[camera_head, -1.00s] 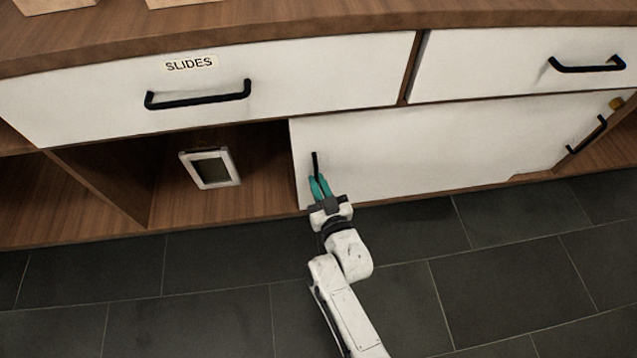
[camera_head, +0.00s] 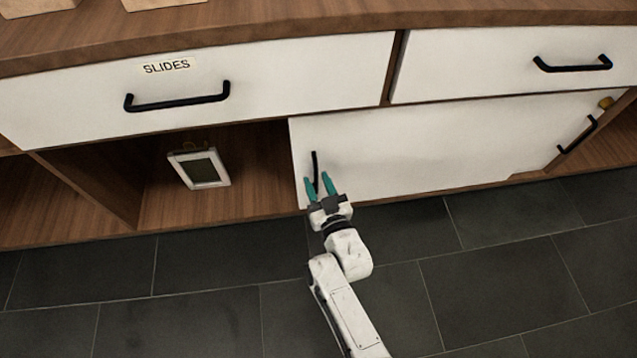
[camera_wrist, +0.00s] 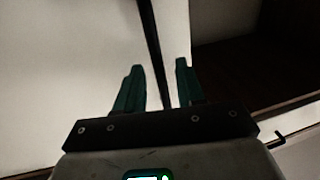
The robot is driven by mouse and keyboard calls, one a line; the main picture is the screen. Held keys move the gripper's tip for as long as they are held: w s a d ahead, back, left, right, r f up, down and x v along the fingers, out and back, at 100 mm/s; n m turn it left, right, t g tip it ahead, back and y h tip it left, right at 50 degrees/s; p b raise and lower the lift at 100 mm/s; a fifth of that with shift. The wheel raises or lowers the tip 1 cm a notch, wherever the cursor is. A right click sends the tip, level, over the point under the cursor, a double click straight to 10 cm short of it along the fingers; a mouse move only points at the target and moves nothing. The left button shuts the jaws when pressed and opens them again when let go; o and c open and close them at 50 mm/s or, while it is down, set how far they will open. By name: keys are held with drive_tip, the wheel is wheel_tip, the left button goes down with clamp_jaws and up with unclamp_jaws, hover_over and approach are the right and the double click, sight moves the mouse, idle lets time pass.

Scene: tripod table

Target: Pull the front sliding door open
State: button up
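The front sliding door (camera_head: 430,150) is a white panel in the lower cabinet, under the drawers. Its thin black upright handle (camera_head: 315,168) is near the door's left edge. The lower bay to the left of the door is open. My gripper (camera_head: 318,181) is at the handle with its teal fingers spread apart. In the wrist view, the dark handle bar (camera_wrist: 152,45) runs between the two open fingers (camera_wrist: 158,72), with gaps beside it. The white door (camera_wrist: 60,70) also shows there, with the dark open bay on the right.
A white-framed device (camera_head: 199,168) stands in the open bay. Above are a drawer labelled SLIDES (camera_head: 200,85) and another white drawer (camera_head: 480,65), both with black handles. Another black handle (camera_head: 578,134) is at the lower right. The dark tiled floor (camera_head: 180,290) in front is clear.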

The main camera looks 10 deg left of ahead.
drive_tip(key=shift+s+d+r+p, duration=0.1)
drive_tip(key=shift+s+d+p, duration=0.1)
drive_tip(key=shift+s+p, duration=0.2)
drive_tip(key=p+v, duration=0.3)
drive_tip(key=v, duration=0.7)
drive_tip(key=shift+p, duration=0.35)
